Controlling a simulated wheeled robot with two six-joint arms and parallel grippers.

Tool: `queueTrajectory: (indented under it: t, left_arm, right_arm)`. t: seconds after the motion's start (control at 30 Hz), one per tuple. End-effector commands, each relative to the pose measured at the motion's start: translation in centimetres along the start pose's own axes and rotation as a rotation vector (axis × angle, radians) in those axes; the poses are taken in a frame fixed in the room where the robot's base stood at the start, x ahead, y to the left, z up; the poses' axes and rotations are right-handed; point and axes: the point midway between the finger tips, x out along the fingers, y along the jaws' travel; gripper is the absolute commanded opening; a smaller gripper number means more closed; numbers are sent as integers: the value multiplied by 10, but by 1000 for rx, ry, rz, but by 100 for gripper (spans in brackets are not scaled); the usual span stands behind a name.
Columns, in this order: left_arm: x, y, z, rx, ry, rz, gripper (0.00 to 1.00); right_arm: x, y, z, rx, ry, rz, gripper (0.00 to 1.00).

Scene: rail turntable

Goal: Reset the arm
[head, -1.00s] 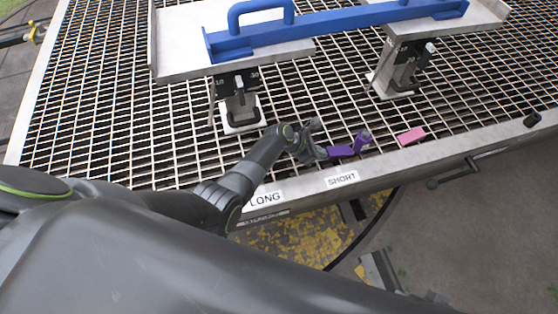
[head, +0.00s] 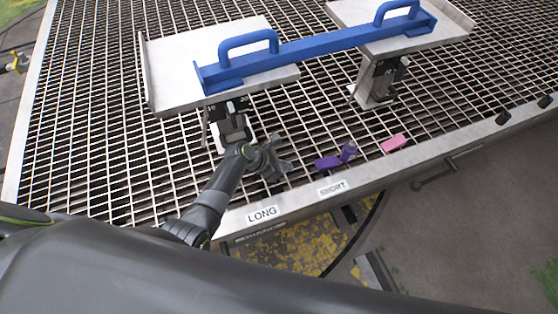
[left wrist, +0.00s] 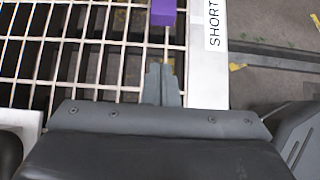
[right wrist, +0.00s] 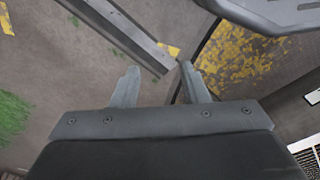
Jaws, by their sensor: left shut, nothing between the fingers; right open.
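My left gripper (head: 272,162) is over the grating near the front rail, above the LONG label. In the left wrist view its fingers (left wrist: 162,84) are together with nothing between them. A purple block (head: 328,163) lies on the grating to its right, apart from it; it also shows in the left wrist view (left wrist: 163,12). A purple piece (head: 349,151) stands beside that block. My right gripper (right wrist: 155,85) is seen only in the right wrist view, open and empty, above the floor.
A blue bar with two handles (head: 320,50) rests across two metal plates (head: 200,75) on posts. A pink block (head: 394,143) lies near the front rail. The LONG label (head: 262,214) and SHORT label (head: 333,189) are on the rail. Yellow-marked floor (head: 290,250) lies below.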

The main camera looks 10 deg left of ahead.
Motion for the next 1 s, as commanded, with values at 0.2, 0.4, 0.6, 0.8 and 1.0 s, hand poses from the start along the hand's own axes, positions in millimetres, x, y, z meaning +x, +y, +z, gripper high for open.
queueTrajectory:
  t: [0.2, 0.4, 0.6, 0.8, 1.0]
  left_arm:
    - [-19, 0, 1, -1, 0, 1, 0]
    - [-28, 0, 0, -1, 0, -1, 0]
    - [-30, 0, 0, 0, 0, -1, 0]
    - [-31, -1, -2, 10, 3, 0, 0]
    - [-55, -13, -24, 259, 61, 10, 0]
  right_arm:
    - [21, 6, 6, -7, 0, 15, 41]
    - [33, 9, 9, -12, 4, 23, 41]
    - [37, 10, 11, -13, 4, 25, 41]
    - [37, 10, 11, -13, 5, 25, 41]
    - [37, 10, 11, -13, 5, 25, 41]
